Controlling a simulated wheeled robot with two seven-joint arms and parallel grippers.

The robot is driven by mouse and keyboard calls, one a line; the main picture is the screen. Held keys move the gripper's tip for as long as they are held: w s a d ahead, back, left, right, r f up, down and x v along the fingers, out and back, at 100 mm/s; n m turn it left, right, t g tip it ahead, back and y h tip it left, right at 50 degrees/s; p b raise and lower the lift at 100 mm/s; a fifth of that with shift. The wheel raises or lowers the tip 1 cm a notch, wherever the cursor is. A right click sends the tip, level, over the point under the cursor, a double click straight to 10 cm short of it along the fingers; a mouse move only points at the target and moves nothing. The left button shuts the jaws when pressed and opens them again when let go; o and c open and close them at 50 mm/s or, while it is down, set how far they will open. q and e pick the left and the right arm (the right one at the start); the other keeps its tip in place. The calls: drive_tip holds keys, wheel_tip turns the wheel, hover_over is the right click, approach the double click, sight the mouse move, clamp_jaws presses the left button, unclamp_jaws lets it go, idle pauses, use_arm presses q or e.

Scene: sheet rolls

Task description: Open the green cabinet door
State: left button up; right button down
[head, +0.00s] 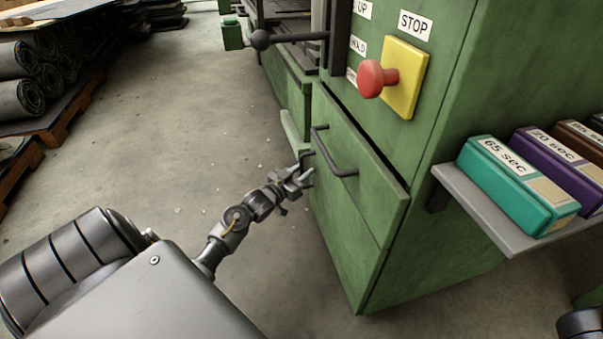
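The green cabinet door (346,213) is on the lower front of the green machine, right of centre. A dark line runs along its top edge; I cannot tell whether it stands slightly ajar. A dark bar handle (331,157) is fixed near the top of the door. My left gripper (307,168) is just left of the handle, with its fingers apart and pointing toward the door. Nothing shows between the fingers, and the handle appears to be outside them. My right gripper is not in view.
Above the door are a red knob (371,79) on a yellow plate (405,78) and a lever with a dark ball (260,40). A grey shelf (466,203) with labelled boxes juts out at right. Rolls (22,98) lie on pallets at left. The floor between is clear.

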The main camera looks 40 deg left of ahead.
use_arm(q)
drive_tip(key=shift+c, duration=0.2)
clamp_jaws()
